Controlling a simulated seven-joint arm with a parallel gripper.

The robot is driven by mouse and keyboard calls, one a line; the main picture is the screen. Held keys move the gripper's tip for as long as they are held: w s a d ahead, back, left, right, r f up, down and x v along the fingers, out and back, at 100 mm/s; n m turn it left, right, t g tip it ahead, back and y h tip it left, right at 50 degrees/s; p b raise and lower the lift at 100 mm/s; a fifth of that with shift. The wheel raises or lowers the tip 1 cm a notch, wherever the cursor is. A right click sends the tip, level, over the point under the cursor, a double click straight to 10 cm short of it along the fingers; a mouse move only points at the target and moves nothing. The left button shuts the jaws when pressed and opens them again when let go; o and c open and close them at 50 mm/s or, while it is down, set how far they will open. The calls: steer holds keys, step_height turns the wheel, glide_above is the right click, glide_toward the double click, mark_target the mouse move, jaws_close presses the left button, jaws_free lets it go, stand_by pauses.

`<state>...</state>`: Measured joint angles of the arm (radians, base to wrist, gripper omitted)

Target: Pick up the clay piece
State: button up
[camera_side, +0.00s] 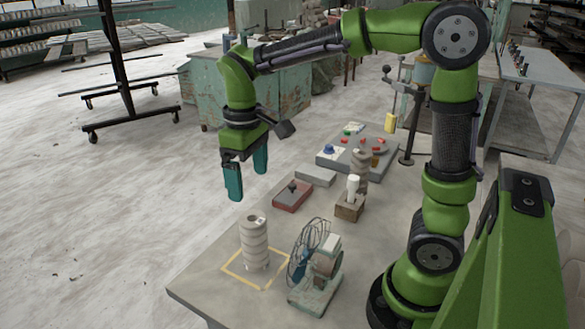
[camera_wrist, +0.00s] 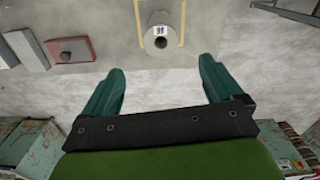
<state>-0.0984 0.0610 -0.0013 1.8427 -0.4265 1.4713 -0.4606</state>
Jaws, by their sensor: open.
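A pale, ribbed upright cylinder, seemingly the clay piece (camera_side: 254,243), stands on the table inside a yellow taped outline. In the wrist view the clay piece (camera_wrist: 160,33) is seen from above, near the top edge, with a dark hole and a small white label on its top. My gripper (camera_side: 246,176) is open and empty, pointing down, well above the table and apart from the piece. In the wrist view my gripper (camera_wrist: 161,76) has its two teal fingers spread, with the piece beyond the gap between them.
A small fan (camera_side: 308,250) stands close to the right of the piece. The table's front left is clear.

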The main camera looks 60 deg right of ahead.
mark_target(254, 234)
step_height(254, 234, down, 16)
steer(key=shift+r, duration=0.2)
steer(key=c, duration=1.6)
